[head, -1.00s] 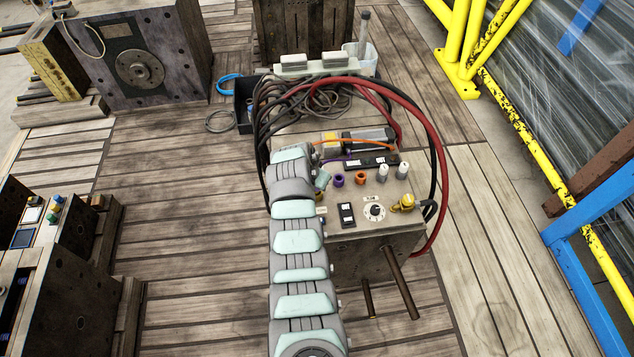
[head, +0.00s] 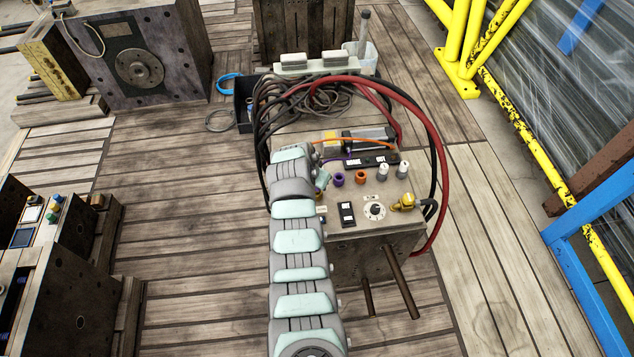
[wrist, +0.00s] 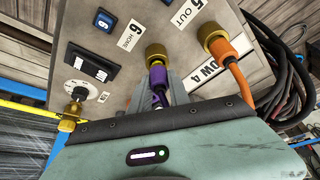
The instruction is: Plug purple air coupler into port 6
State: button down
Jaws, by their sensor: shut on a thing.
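The purple air coupler (wrist: 158,82) shows in the wrist view, held between the grey fingers of my gripper (wrist: 160,98). Its front end is in line with a brass port (wrist: 155,54) beside a white label marked 6 (wrist: 134,30). Coupler and port look to be touching or very close. I cannot tell how deep the coupler sits. The fingers are partly hidden by my wrist housing. In the head view my arm hides most of the gripper and the held coupler.
An orange coupler (wrist: 220,46) sits in the brass port by label 5, close to the right. A dial (wrist: 75,88), a black switch (wrist: 88,62) and a blue switch (wrist: 104,20) lie left. Dark and red hoses (head: 437,150) loop around the block (head: 375,255).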

jog(key=shift+f+b, duration=0.3)
jog(key=shift+f, duration=0.1)
dwell(0.3)
jog(key=c, duration=1.1)
grip_release()
jog(key=shift+c, duration=0.2)
jog(key=shift+o, duration=0.4)
jog(key=o, duration=0.3)
jog(key=shift+r, duration=0.1)
jog(key=shift+r+p, duration=2.1)
jog(key=shift+r, duration=1.55)
jog(key=shift+f, duration=0.1)
